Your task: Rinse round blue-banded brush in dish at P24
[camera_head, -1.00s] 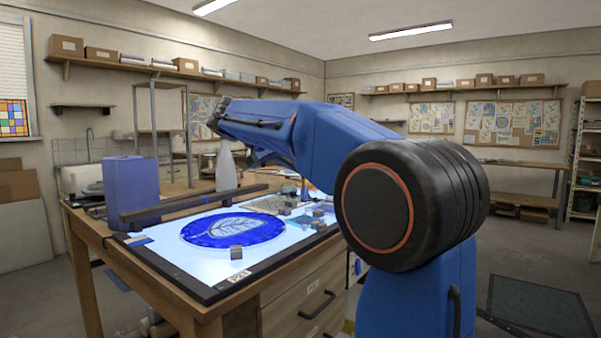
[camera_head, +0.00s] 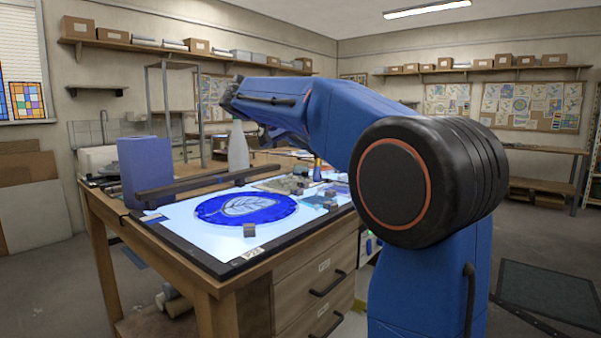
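I cannot make out a round blue-banded brush in this view. I cannot make out a rinsing dish or a P24 label either. My blue arm reaches left over the far side of the worktable (camera_head: 208,287). Its far end hangs behind the forearm, so the fingertips of my gripper cannot be seen. A lit panel (camera_head: 188,236) on the tabletop bears a round blue glass piece with a pale leaf (camera_head: 245,208).
A blue-violet box (camera_head: 146,170) and a pale bottle (camera_head: 238,147) stand at the table's back. A dark bar (camera_head: 200,184) lies along the panel. Small grey blocks (camera_head: 250,230) sit on it. Drawers (camera_head: 318,285) face me.

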